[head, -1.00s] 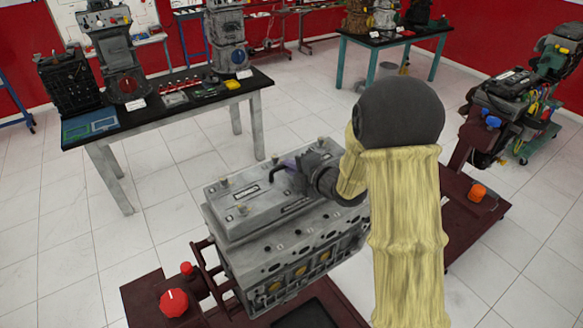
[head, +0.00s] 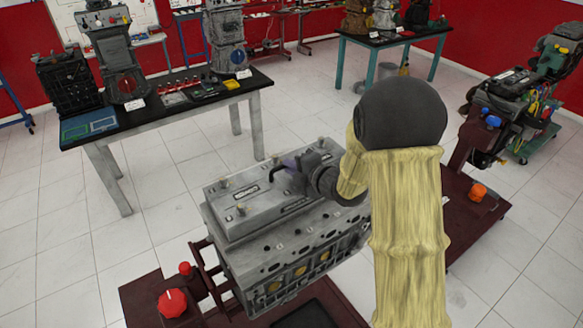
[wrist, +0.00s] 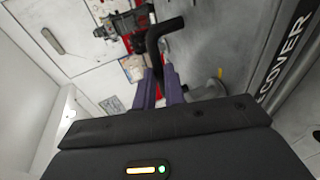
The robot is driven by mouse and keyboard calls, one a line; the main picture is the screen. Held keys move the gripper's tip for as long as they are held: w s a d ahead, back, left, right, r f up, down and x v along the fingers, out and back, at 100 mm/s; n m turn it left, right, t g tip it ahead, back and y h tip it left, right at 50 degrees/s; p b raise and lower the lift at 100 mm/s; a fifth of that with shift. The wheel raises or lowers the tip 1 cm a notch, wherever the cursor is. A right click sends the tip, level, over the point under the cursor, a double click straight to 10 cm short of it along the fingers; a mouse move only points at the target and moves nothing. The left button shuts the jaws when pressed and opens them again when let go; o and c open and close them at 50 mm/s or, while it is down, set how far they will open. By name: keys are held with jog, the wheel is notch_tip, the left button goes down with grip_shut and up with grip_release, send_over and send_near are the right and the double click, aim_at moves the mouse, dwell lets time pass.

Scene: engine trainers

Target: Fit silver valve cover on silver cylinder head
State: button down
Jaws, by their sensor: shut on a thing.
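The silver valve cover (head: 262,192) lies over the top of the silver cylinder head (head: 290,243) in the head view. It has upright knobs and a black handle (head: 283,166). My gripper (head: 296,172) is at the cover's far side, shut on the handle. In the wrist view the purple fingers (wrist: 161,85) close on the black handle bar (wrist: 155,50), with part of the valve cover (wrist: 225,45) and its lettering to the right.
A dark red stand (head: 150,300) with a red knob (head: 172,303) carries the head. A black-topped table (head: 180,108) with engine parts stands behind. Another engine trainer (head: 515,100) stands at the right. White floor is clear between them.

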jog(key=c, duration=1.4)
grip_release()
jog(key=shift+a+r, duration=0.1)
jog(key=shift+a, duration=0.05)
jog(key=shift+s, duration=0.15)
jog(key=shift+s+f, duration=0.1)
jog(key=shift+f, duration=0.15)
jog(key=shift+s+d+f, duration=0.1)
jog(key=shift+d+f, duration=0.05)
jog(key=shift+d, duration=0.05)
jog(key=shift+s+d+b, duration=0.25)
jog(key=shift+d+b, duration=0.05)
jog(key=shift+b, duration=0.1)
jog(key=b+v, duration=0.1)
jog(key=v, duration=0.4)
jog(key=b+v, duration=0.1)
jog(key=v, duration=0.5)
jog(key=r+b+v, duration=0.1)
jog(key=b+v, duration=0.1)
jog(key=v, duration=0.3)
jog(key=shift+s+r, duration=0.1)
jog(key=shift+d, duration=0.1)
